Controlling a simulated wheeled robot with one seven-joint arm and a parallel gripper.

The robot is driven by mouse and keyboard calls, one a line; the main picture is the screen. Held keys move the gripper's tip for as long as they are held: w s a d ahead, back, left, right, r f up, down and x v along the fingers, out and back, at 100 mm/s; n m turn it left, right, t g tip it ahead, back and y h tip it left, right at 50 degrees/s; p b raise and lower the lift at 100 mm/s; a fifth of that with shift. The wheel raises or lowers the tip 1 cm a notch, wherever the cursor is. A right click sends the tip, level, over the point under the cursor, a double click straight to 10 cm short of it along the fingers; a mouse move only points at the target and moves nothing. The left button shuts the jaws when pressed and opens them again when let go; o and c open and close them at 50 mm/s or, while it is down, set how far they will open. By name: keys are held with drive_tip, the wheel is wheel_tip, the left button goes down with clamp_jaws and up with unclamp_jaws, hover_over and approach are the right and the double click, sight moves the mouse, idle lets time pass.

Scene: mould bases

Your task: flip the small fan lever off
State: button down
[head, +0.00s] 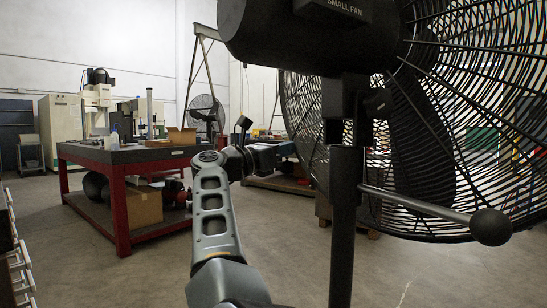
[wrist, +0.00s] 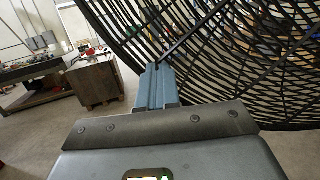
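A large black fan fills the right of the head view, its motor housing (head: 290,35) marked SMALL FAN. A grey lever (head: 425,205) with a black ball knob (head: 490,227) runs out from the fan's post, sloping slightly down to the right. My gripper (head: 290,149) is left of the post, well apart from the knob, near the cage's left edge. In the wrist view, my gripper's blue fingers (wrist: 157,72) lie together, with the fan cage (wrist: 250,65) beyond. A dark rod (wrist: 190,38) runs from near the fingertips up to the right; I cannot tell whether they touch it.
A red-framed workbench (head: 125,155) with boxes and tools stands at the left. It partly shows in the wrist view beside a brown box (wrist: 97,80). A smaller fan (head: 205,112) stands at the back.

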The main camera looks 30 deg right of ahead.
sight(305, 155)
drive_tip(key=s+d+m+g+y+b, duration=0.1)
drive_tip(key=s+d+m+g+b, duration=0.2)
drive_tip(key=d, duration=0.9)
drive_tip(key=shift+s+d+m+g+y, duration=0.3)
drive_tip(key=shift+s+m+g, duration=0.8)
drive_tip(key=shift+s+g, duration=1.35)
drive_tip(key=shift+w+f+g, duration=0.15)
drive_tip(key=shift+w+g, duration=0.3)
drive_tip(key=v, duration=0.3)
drive_tip(key=b+v, duration=0.1)
drive_tip(key=v, duration=0.5)
drive_tip(key=shift+w+r, duration=0.1)
drive_tip(key=shift+r, duration=0.2)
